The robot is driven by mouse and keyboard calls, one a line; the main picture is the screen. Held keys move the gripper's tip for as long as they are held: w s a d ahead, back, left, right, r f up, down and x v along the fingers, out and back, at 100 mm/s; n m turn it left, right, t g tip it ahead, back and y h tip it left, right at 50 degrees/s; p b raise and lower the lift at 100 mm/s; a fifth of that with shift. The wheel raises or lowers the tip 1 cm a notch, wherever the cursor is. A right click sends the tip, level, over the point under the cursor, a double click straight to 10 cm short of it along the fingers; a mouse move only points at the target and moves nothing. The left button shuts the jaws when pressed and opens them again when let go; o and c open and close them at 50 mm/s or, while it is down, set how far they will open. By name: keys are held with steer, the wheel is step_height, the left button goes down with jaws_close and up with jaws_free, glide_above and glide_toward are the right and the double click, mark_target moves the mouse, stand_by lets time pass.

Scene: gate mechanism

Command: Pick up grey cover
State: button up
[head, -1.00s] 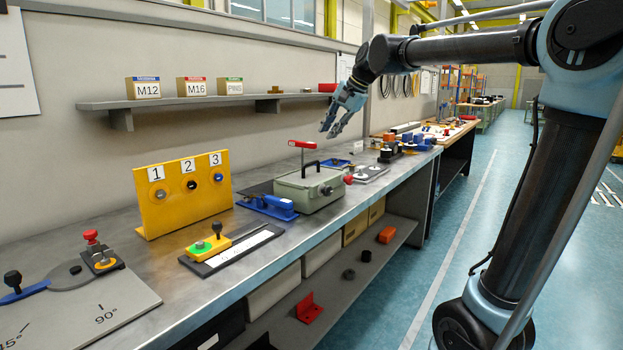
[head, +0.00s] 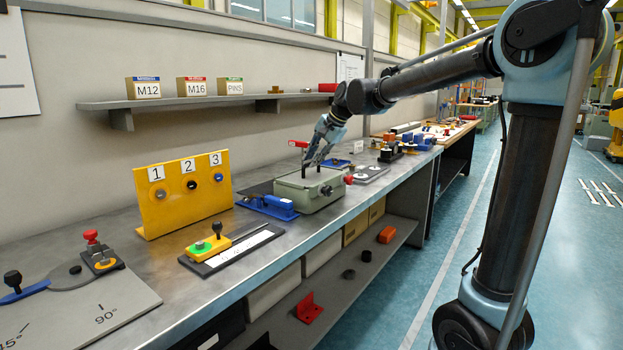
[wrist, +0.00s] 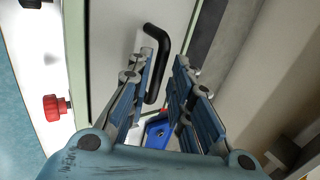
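The grey-green cover (head: 300,190) sits on the workbench as the lid of a box. In the wrist view, the pale cover (wrist: 108,35) has a bent black handle (wrist: 157,88) on top. My gripper (head: 313,169) points down at the handle, which it mostly hides in the head view. In the wrist view, my gripper (wrist: 166,62) is open, its two fingers apart. The handle shows by the left finger and partly in the gap; I cannot tell whether it touches.
A red-topped clamp lever (head: 299,144) stands behind the cover, and a red knob (head: 348,180) is at its right side. A blue toggle clamp (head: 270,206) lies in front. A yellow numbered panel (head: 185,192) stands to the left. A blue tray (head: 335,164) lies behind.

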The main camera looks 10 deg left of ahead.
mark_target(308, 177)
steer(key=x, duration=0.4)
jaws_close()
